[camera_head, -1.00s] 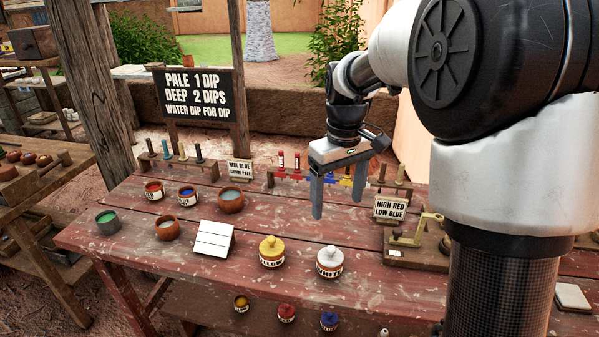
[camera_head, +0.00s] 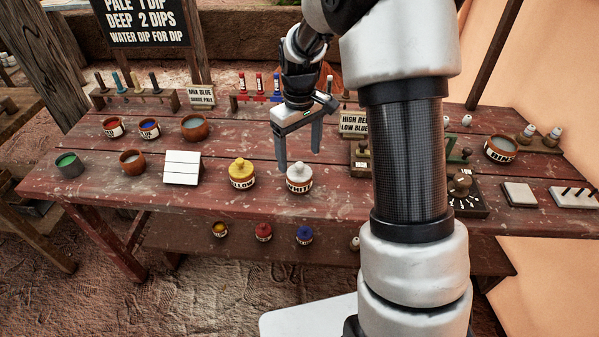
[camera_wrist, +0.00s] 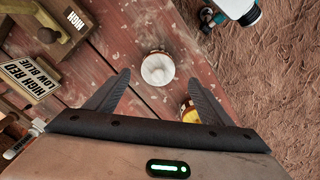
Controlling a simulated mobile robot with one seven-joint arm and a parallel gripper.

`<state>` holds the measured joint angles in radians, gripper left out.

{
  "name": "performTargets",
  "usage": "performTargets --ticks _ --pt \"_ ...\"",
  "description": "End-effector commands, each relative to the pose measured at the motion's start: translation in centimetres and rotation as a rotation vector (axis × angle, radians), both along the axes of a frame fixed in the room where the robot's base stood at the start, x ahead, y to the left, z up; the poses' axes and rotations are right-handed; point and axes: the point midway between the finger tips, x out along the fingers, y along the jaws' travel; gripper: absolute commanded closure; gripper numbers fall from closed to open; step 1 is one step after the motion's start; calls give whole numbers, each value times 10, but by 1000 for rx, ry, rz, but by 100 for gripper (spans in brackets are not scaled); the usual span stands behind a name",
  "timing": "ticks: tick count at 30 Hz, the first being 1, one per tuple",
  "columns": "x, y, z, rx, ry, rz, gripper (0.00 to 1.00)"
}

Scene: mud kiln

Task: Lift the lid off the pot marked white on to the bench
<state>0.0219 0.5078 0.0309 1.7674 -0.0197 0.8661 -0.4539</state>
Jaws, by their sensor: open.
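The pot marked white (camera_head: 299,185) stands upright near the front edge of the bench (camera_head: 215,219), with its pale knobbed lid (camera_head: 299,171) on. In the wrist view the lid (camera_wrist: 158,69) shows from above, ahead of and between the fingers, apart from them. My gripper (camera_head: 299,160) is open and empty, above and just behind the pot, fingers pointing down. It also shows in the wrist view (camera_wrist: 158,85).
Small red (camera_head: 263,232) and blue (camera_head: 304,235) pots sit on a lower shelf. The "HIGH RED LOW BLUE" sign (camera_head: 353,124) stands behind right.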

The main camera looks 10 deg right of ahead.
Motion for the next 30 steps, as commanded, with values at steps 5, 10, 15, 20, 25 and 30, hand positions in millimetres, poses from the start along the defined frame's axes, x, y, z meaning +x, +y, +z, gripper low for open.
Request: performTargets --ticks 5,10,15,20,25,30 --pt "1 -1 -19 0 4 0 25" --pt "2 -2 -45 0 4 -1 25" --pt "2 -2 -51 0 0 -1 25" --pt "2 -2 -51 0 0 -1 32" --pt "2 -2 -50 0 0 -1 61" --pt "2 -2 -50 0 0 -1 69"
